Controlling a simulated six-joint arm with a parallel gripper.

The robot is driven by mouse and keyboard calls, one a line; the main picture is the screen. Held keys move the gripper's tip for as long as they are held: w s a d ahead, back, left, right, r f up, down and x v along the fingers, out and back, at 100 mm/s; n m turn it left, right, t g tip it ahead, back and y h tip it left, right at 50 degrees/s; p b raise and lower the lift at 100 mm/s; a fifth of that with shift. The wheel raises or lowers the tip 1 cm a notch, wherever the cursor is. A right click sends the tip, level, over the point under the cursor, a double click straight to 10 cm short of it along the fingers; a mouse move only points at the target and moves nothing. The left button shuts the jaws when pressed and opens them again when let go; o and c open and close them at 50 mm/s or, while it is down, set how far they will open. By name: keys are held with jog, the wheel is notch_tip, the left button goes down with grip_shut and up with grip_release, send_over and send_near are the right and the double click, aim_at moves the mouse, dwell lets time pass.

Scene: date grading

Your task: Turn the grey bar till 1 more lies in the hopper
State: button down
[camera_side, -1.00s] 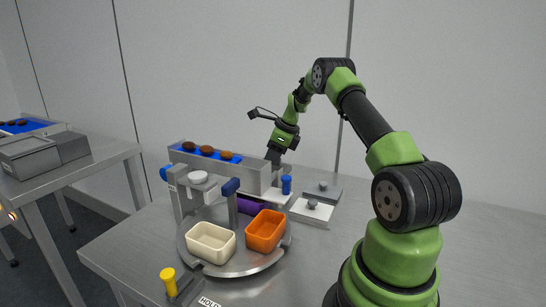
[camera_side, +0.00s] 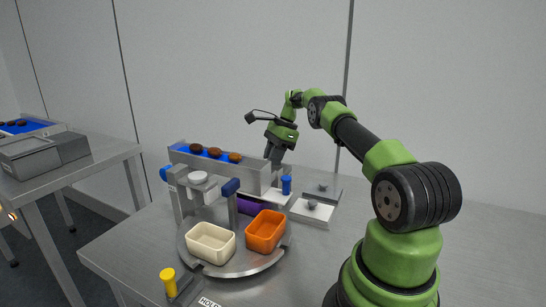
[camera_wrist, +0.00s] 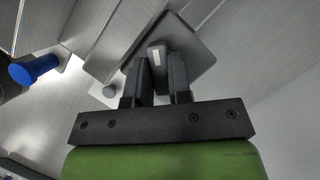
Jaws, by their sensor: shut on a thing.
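Several-sided grey bar (camera_wrist: 157,56) with a pale mark shows between the fingers of my gripper (camera_wrist: 158,68) in the wrist view, and the jaws are shut on it. In the side view my gripper (camera_side: 270,157) is behind the right end of the grey feeder (camera_side: 248,174), angled downward; the feeder hides its fingertips and the bar. Three brown dates lie in a row on the blue belt (camera_side: 181,148): a left one (camera_side: 196,148), a middle one (camera_side: 214,152) and a lighter right one (camera_side: 235,157) nearest the feeder's right end. I cannot tell which part is the hopper.
A round turntable (camera_side: 238,265) in front carries a cream bowl (camera_side: 211,243), an orange bowl (camera_side: 265,231) and a purple one (camera_side: 248,206). A blue knob (camera_side: 286,185) stands right of the feeder. A yellow knob (camera_side: 168,275) is at the front.

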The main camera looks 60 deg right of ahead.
jog(key=shift+s, duration=0.1)
dwell(0.5)
jog(key=c, duration=1.3)
grip_release()
jog(key=m+t+h, duration=0.1)
jog(key=m, duration=0.3)
jog(key=m+h, duration=0.1)
jog(key=m, duration=0.1)
jog(key=m+h, duration=0.1)
jog(key=m, duration=0.2)
jog(key=shift+a+t, duration=0.15)
jog(key=shift+t, duration=0.25)
jog(key=s+r+m, duration=0.1)
jog(key=s+r, duration=0.3)
jog(key=r, duration=0.5)
jog(key=s+a+r+n, duration=0.1)
jog(key=a+r+n, duration=0.3)
jog(key=a+n, duration=0.2)
jog(key=s+a+r+n+t, duration=0.1)
jog(key=a+r+n, duration=0.3)
jog(key=a, duration=0.6)
jog(key=s+a+r+n, duration=0.1)
jog(key=a+r+n, duration=0.3)
jog(key=a+n, duration=0.4)
jog(key=shift+s+r+n, duration=0.2)
jog(key=shift+r+n, duration=0.05)
jog(key=shift+n, duration=0.05)
